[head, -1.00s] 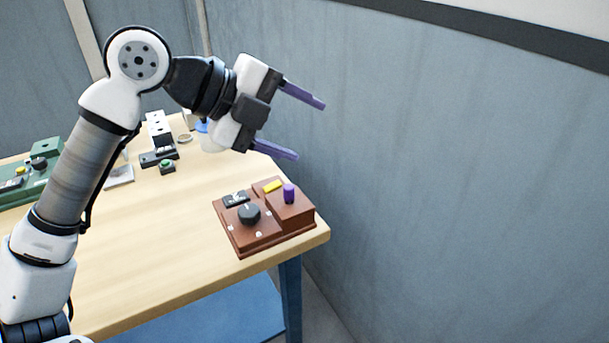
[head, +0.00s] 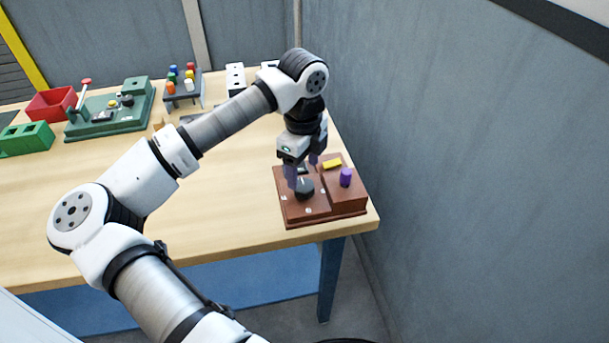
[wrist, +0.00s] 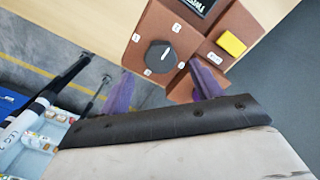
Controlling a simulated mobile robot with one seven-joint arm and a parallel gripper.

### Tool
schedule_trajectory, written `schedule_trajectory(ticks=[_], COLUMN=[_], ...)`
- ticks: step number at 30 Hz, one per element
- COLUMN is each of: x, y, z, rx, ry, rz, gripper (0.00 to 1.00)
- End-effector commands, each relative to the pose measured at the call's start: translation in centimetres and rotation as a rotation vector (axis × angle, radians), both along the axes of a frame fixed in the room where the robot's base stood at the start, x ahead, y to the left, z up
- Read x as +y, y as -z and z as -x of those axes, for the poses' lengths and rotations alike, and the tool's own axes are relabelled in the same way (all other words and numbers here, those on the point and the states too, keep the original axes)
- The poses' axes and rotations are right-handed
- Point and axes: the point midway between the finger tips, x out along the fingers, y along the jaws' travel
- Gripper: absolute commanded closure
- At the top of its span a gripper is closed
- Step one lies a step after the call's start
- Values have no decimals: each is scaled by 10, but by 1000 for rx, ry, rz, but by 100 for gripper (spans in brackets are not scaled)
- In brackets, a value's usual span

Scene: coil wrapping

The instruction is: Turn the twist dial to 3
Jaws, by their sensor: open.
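The twist dial (head: 304,190) is a round black knob on the left part of the brown box (head: 306,216), at the table's right front corner. It also shows in the wrist view (wrist: 159,57), with small white number tags around it. A light pointer line is on its face, but I cannot tell for sure which number it marks. My gripper (head: 302,170) points down over the box, close to the dial. In the wrist view my gripper (wrist: 163,84) is open, its purple fingers on either side of the dial's near edge. Contact cannot be told.
A yellow block (head: 331,163) and a purple knob (head: 345,178) stand on the box's raised right part. A dark label plate (wrist: 197,5) lies behind the dial. A grey wall (head: 430,150) is close on the right. The table's middle is clear.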

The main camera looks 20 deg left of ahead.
Motion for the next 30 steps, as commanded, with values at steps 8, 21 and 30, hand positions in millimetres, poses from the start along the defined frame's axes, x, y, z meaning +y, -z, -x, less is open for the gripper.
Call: schedule_trajectory(ticks=[8,21,30], x=[0,0,0], y=[40,51,50], z=[0,0,0], rx=[2,-1,-1], ry=[1,2,2], rz=[3,1,1], gripper=[36,38,77])
